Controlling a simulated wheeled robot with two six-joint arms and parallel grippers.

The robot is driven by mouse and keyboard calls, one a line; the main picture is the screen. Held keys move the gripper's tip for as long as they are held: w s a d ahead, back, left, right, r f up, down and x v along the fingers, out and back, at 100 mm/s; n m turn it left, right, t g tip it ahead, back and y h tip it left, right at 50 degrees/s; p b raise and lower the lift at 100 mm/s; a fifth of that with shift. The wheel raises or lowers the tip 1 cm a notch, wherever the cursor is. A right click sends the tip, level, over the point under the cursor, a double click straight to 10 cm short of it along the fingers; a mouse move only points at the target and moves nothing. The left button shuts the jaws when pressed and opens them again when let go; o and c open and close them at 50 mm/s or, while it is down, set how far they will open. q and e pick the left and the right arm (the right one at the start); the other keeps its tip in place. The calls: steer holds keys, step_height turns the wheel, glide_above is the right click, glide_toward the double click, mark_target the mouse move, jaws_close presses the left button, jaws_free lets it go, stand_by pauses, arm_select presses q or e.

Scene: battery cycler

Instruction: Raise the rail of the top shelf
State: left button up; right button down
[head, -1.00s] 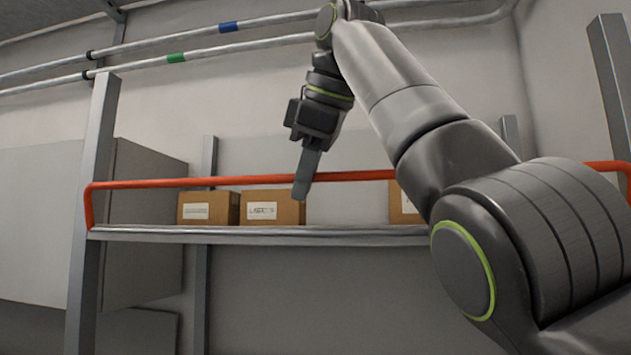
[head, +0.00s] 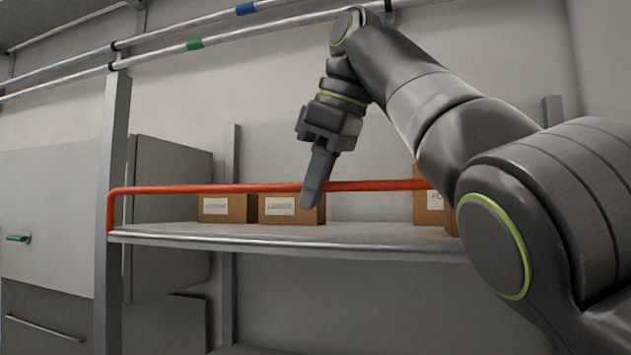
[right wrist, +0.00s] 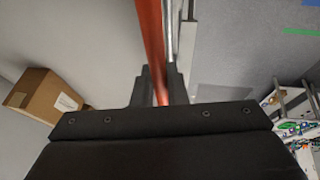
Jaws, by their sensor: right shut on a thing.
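The orange-red rail (head: 220,189) runs along the front of the top shelf (head: 250,237), a little above the shelf's front edge. Its left end bends down to the shelf by the left post. My right gripper (head: 312,192) reaches down from above and is shut on the rail near the middle of the shelf. In the right wrist view the rail (right wrist: 150,40) passes between the two fingers (right wrist: 159,88). My left gripper is not in view.
Cardboard boxes with labels stand on the shelf behind the rail, two left of my gripper (head: 227,208) (head: 290,209) and at least one to the right (head: 428,205). Pipes (head: 180,50) run along the wall above. A grey cabinet (head: 50,215) stands at left.

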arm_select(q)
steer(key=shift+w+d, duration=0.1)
arm_select(e)
steer(key=shift+f, duration=0.15)
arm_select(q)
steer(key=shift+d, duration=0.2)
arm_select(e)
steer(key=c, duration=1.5)
jaws_free()
steer(key=shift+w, duration=0.1)
steer(key=shift+o, duration=0.2)
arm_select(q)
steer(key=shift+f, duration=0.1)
